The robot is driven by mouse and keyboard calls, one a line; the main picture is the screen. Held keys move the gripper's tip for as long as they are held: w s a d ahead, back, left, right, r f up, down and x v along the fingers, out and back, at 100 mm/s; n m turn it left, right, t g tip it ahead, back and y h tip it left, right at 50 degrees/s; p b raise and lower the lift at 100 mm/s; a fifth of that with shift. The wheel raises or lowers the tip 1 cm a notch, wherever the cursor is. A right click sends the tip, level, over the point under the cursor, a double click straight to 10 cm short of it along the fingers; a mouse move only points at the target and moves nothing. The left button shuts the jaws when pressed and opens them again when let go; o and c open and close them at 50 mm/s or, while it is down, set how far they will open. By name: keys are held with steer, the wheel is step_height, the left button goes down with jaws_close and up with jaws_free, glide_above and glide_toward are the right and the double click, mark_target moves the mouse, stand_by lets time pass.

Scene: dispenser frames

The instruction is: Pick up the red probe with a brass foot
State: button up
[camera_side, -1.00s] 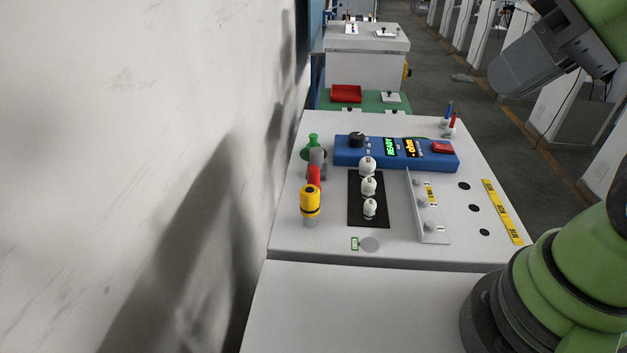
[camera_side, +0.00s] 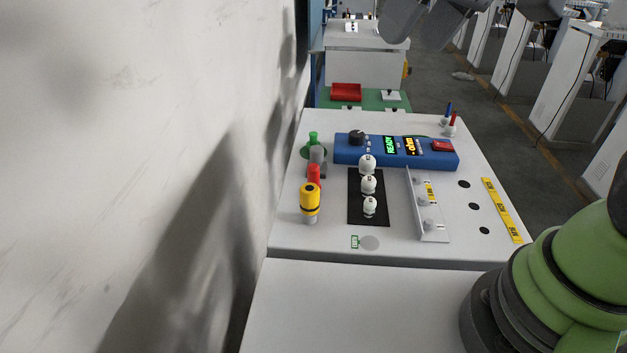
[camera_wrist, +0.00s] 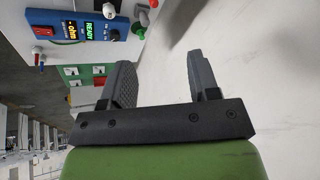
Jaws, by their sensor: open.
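In the side view a red probe (camera_side: 313,176) stands in a row along the panel's left edge, between a grey probe (camera_side: 317,158) and a yellow-topped probe (camera_side: 309,200). The yellow one hides its lower part, so I cannot see a brass foot. A green probe (camera_side: 313,140) stands behind the grey one. My gripper (camera_wrist: 160,68) is open and empty in the wrist view, its two grey fingers apart, facing the wall and panel edge. A little red (camera_wrist: 153,3) shows at the top edge there. In the side view my gripper is high above the panel, partly cut off.
A blue meter (camera_side: 395,152) lies across the panel behind three white knobs on a black plate (camera_side: 355,212). A metal bracket (camera_side: 430,220) stands to their right. Small blue and red-topped pieces (camera_side: 450,120) stand at the back right. The wall (camera_side: 150,150) runs close along the left.

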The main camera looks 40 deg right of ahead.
steer(key=w+f+n+g, duration=0.1)
steer(key=w+f+g, duration=0.1)
steer(key=w+f, duration=0.5)
steer(key=n+g+h, duration=0.2)
steer(key=g, duration=0.1)
glide_above(314, 165)
steer(key=f, duration=1.1)
steer(key=shift+w+a+f, duration=0.15)
steer(key=shift+a+f, duration=0.05)
steer(key=shift+f, duration=0.15)
step_height(314, 165, down, 4)
steer(key=shift+f, duration=0.25)
step_height(314, 165, down, 6)
steer(key=shift+d+r, duration=0.1)
steer(key=shift+d, duration=0.05)
steer(key=c, duration=1)
